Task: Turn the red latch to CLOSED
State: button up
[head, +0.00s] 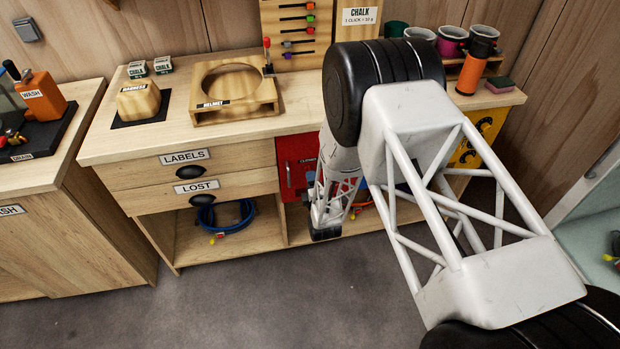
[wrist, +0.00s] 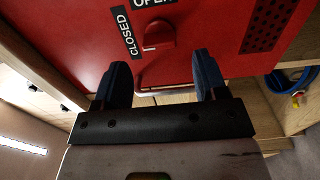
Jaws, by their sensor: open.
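The red latch (wrist: 160,36) is a small knob on a red panel (wrist: 205,40), in the upper middle of the wrist view. A black CLOSED label (wrist: 124,33) is to its left and an OPEN label (wrist: 152,2), cut off by the frame edge, is above it. Which label the latch points to is hard to tell. My gripper (wrist: 161,80) is open and empty, its two blue fingers apart, with the latch ahead of the gap between them. In the head view, the red panel (head: 293,155) is on the cabinet front, partly hidden by my arm; my gripper is low there (head: 325,232).
The LABELS drawer (head: 235,158) and LOST drawer (head: 232,188) are left of the panel. A blue coil (head: 225,218) lies on the shelf below. A helmet stand (head: 235,90) is on the counter. The floor in front is clear.

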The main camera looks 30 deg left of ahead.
jog(key=shift+v, duration=1.8)
